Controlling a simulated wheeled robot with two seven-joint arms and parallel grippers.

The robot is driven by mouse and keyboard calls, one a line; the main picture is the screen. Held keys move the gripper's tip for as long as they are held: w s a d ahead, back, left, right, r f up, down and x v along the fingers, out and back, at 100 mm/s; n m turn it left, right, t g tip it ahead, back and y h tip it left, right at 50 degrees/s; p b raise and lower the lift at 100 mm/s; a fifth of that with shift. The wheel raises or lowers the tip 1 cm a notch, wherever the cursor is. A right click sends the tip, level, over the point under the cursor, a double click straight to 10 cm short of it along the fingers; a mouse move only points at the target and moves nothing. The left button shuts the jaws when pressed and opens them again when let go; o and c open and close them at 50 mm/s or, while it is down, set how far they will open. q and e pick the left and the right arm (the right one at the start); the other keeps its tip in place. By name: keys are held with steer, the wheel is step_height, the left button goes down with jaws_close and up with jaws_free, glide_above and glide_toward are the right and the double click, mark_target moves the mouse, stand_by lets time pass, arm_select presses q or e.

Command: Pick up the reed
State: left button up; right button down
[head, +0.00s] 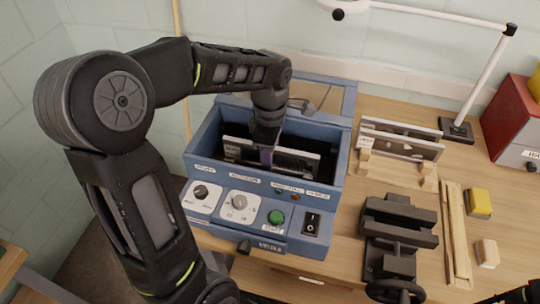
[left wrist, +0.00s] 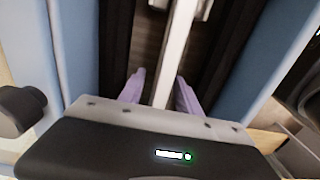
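The reed (head: 293,160), a long flat plate with a pale top edge, stands on edge inside the blue open-topped machine (head: 333,195). My left gripper (head: 266,157) reaches down into the machine over the middle of this plate. In the left wrist view, the two purple fingers of my left gripper (left wrist: 159,92) stand apart, one on each side of the reed's pale bar (left wrist: 177,45). Gaps show between the fingers and the bar, so the gripper is open around it. The lower part of the reed is hidden in the dark tank. My right gripper's fingers do not show.
A wooden rack (head: 385,168) holding upright plates stands right of the machine. A black vise (head: 398,228), wooden strips (head: 456,235), yellow block (head: 479,203), lamp base (head: 456,130) and red-and-grey box (head: 512,125) stand farther right. The machine's walls closely surround my left gripper.

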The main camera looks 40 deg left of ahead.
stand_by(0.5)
arm_select(q)
jaws_close()
stand_by(1.3)
